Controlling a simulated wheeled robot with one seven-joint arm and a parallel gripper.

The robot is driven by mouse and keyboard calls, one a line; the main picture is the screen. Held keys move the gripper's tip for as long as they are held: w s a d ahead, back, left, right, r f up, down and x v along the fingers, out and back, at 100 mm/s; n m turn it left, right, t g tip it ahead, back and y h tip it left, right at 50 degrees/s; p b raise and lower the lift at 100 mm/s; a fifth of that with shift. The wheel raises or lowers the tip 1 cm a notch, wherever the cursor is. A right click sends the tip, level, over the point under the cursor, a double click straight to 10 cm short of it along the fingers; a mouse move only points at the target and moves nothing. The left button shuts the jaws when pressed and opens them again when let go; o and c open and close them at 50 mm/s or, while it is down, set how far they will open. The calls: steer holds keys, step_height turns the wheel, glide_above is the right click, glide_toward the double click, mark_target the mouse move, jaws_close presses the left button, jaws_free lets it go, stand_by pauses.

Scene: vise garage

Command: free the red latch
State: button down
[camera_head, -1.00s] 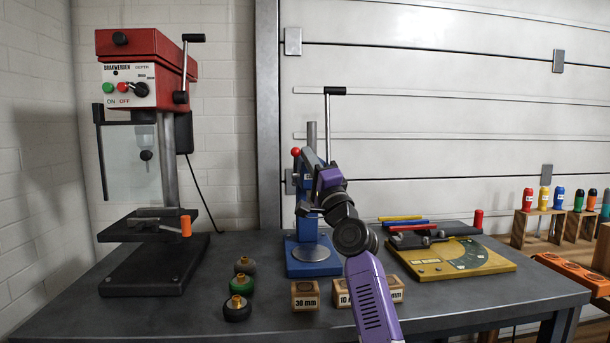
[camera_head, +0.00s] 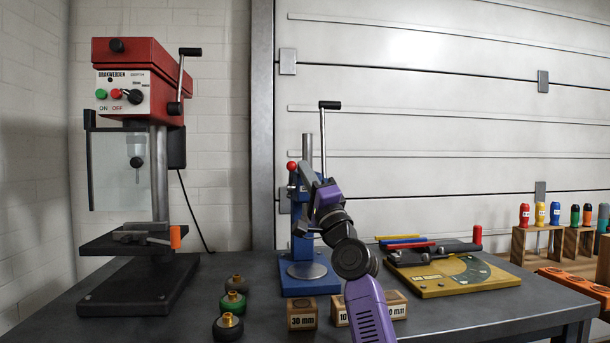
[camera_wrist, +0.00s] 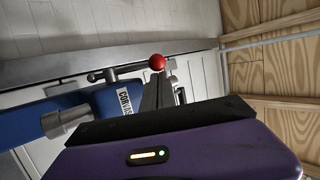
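A red ball knob (camera_head: 292,166), likely the red latch, sits high on the left side of the blue press (camera_head: 302,240). In the wrist view the red knob (camera_wrist: 157,62) shows just past the tips of my dark fingers. My purple gripper (camera_head: 312,180) is at the press's upper part, close to the knob. In the wrist view my gripper (camera_wrist: 160,80) has its fingers close together in a narrow wedge. I cannot tell whether they touch or hold the knob or its rod. My wrist hides part of the press in the head view.
A red drill press (camera_head: 140,80) stands at the left. Round knobs (camera_head: 233,303) and labelled wooden blocks (camera_head: 302,313) sit in front of the blue press. A yellow angle fixture (camera_head: 450,280) with coloured bars lies to the right. The press's lever (camera_head: 322,140) rises beside my gripper.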

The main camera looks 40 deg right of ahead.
steer(key=shift+a+f, duration=0.2)
steer(key=shift+f, duration=0.05)
steer(key=shift+s+a+f+b, duration=0.15)
steer(key=shift+s+f+b, duration=0.1)
steer(key=shift+f+b, duration=0.6)
steer(key=shift+s+a+f+b, duration=0.15)
steer(key=shift+s+f+b, duration=0.05)
steer(key=shift+f+b, duration=1.05)
steer(key=shift+f, duration=0.05)
steer(key=shift+s+d, duration=0.1)
stand_by(0.7)
steer(key=v, duration=0.7)
steer(key=shift+s+f, duration=0.25)
steer(key=shift+f, duration=0.05)
